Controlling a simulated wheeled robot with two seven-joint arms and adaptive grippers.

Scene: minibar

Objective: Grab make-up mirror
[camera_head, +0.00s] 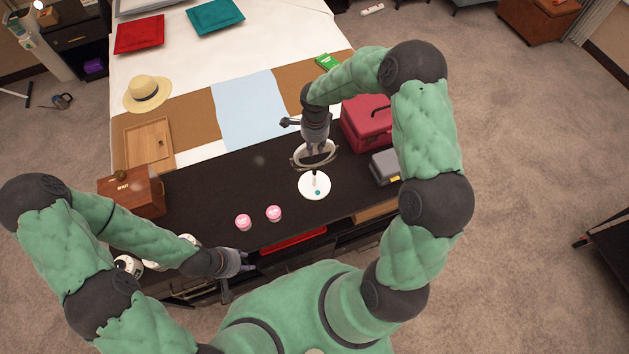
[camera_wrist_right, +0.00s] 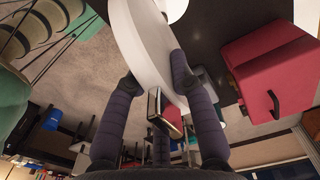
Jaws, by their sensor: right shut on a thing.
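The make-up mirror stands on the black counter, with a round white base (camera_head: 314,186) and a round rimmed head above it. My right gripper (camera_head: 316,148) reaches down from above and is shut on the mirror's rim. In the right wrist view the pale mirror head (camera_wrist_right: 137,42) lies between the dark fingers of my right gripper (camera_wrist_right: 158,78). The fingers partly hide the mirror head in the head view. My left gripper (camera_head: 238,272) is low by the counter's front edge, empty, with its fingers apart.
Two pink jars (camera_head: 243,222) stand left of the mirror. A red case (camera_head: 366,124) and a grey box (camera_head: 385,167) stand to its right. A wooden box (camera_head: 133,190) is at the counter's left end. A bed with a straw hat (camera_head: 147,92) lies behind.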

